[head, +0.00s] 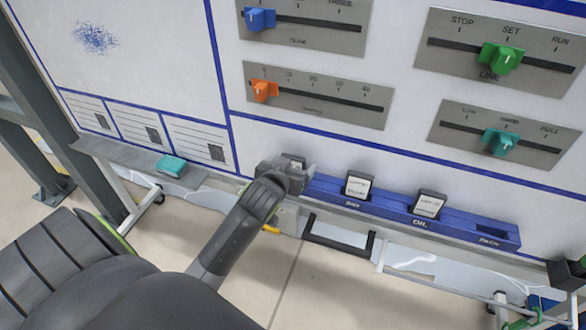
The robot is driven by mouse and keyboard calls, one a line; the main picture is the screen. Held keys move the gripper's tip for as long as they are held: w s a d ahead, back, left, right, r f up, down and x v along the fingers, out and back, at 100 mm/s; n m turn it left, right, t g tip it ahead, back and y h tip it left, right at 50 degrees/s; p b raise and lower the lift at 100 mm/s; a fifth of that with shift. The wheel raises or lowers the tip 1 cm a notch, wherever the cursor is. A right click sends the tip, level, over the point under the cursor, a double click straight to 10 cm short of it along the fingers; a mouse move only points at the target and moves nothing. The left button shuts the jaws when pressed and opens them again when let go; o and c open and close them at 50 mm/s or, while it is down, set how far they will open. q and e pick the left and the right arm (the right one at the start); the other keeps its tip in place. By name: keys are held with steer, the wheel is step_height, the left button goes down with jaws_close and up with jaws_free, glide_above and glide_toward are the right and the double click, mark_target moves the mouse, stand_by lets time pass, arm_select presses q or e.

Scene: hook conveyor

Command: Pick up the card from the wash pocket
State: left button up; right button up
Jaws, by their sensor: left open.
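A blue card rack (463,228) runs along the bottom of the board. Its readable labels include OIL and what looks like PACK. One white card (358,186) stands in the pocket left of OIL, and another card (429,204) stands in the OIL pocket. The pocket at the right end looks empty. My left gripper (292,166) is at the left end of the rack, open. It covers that end, so the wash pocket and any card in it are hidden. I cannot tell whether the fingers are around a card. My right gripper is not in view.
Sliders with blue (260,19), orange (264,90), green (499,58) and teal (501,142) knobs sit above the rack. A teal eraser-like block (171,166) lies on the grey ledge (127,156) at left. A black handle (338,241) sticks out below the rack.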

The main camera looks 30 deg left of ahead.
arm_select(q)
steer(key=shift+w+a+f, duration=0.1)
steer(key=shift+w+f, duration=0.15)
steer(key=shift+w, duration=0.3)
steer(key=shift+c, duration=0.2)
steer(key=c, duration=1)
steer(key=shift+c, duration=0.2)
steer(key=shift+s+r, duration=0.1)
steer(key=shift+r, duration=0.05)
